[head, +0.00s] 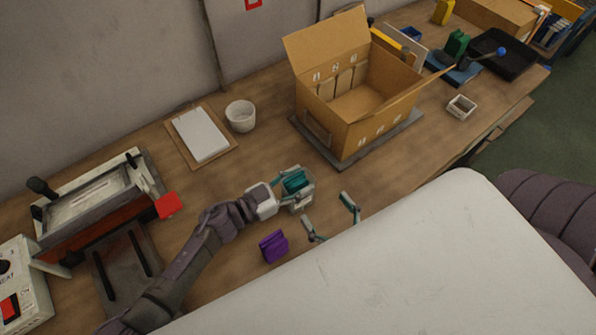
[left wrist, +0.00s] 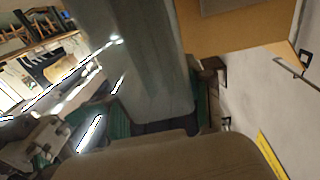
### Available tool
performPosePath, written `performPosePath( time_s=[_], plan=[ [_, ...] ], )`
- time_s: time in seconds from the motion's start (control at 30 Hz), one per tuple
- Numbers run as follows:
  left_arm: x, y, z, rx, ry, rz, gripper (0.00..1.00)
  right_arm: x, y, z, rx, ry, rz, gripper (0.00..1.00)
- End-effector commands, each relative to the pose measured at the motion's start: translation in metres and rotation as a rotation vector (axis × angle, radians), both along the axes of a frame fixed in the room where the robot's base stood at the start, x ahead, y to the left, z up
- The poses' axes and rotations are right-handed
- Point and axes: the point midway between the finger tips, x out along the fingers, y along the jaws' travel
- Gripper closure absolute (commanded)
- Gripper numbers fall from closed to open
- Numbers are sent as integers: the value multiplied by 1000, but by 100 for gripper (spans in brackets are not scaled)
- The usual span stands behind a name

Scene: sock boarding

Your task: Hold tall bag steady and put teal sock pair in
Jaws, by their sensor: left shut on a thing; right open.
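My left gripper (head: 284,194) is shut on a small pale, see-through-looking thing, which seems to be the tall bag (head: 304,202). In the left wrist view a large greyish translucent sheet, likely the bag (left wrist: 135,55), rises close to the camera from between the fingers. My right gripper (head: 331,213) is open and empty, fingers apart, just right of and below the bag, its arm hidden by my white body.
A folded purple sock pair (head: 273,246) lies below the left gripper. An open cardboard box (head: 340,135) stands behind on a grey mat. A white cup (head: 240,116), a paper pad (head: 201,134) and a sealing machine (head: 95,195) are left. Bare table lies right of the grippers.

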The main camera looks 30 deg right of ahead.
Motion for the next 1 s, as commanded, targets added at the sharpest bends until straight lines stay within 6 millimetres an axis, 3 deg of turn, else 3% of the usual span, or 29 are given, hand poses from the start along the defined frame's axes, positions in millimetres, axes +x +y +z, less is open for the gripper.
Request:
performPosePath(
  time_s=[0.47, 0.5, 0.67, 1.0],
  plan=[
    [0, 0, 0, 0, 0, 0, 82, -8, -1, 1, 0, -1, -1, 10],
    [0, 0, 0, 0, 0, 0, 46, -8, -1, 1, 1, -1, -1, 10],
    [0, 0, 0, 0, 0, 0, 20, -8, 0, 0, 1, -1, -1, 10],
    [0, 2, 0, 0, 0, 0, 20, -8, 0, 0, 1, -1, -1, 10]
  ],
)
